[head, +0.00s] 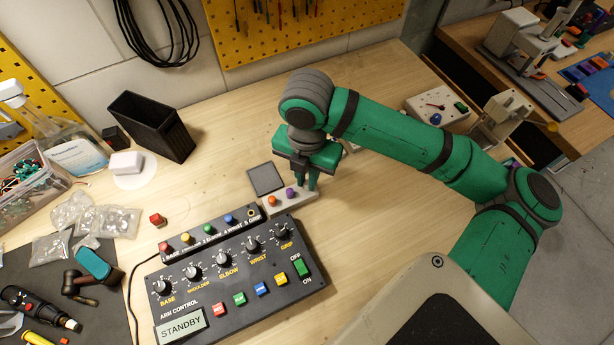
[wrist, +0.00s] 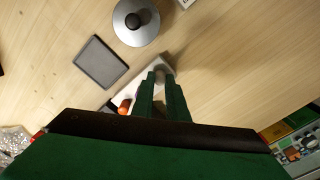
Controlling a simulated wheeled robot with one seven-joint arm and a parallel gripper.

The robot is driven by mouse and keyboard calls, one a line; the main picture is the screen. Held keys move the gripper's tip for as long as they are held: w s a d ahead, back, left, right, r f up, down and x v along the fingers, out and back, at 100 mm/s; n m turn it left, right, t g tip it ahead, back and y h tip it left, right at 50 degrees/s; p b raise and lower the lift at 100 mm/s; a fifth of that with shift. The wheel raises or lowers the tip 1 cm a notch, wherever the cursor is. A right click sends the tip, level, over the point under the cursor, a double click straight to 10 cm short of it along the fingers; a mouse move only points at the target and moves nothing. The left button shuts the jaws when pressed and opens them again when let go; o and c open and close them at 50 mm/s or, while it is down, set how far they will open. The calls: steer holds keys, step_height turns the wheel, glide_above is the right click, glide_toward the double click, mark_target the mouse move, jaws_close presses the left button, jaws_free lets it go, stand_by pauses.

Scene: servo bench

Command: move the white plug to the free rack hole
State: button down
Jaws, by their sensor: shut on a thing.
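My gripper (head: 313,184) points down at the right end of a small pale rack (head: 302,197). The rack also shows in the wrist view (wrist: 122,97).
The arm control box (head: 205,290) lies in front of the strip. A dark square pad (head: 265,178) lies behind the rack. A silver round thing with a black knob (wrist: 136,22) stands near.

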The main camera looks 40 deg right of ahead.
stand_by(0.4)
steer(key=c, duration=1.7)
jaws_free()
steer(key=shift+o, duration=0.2)
steer(key=shift+r, duration=3.45)
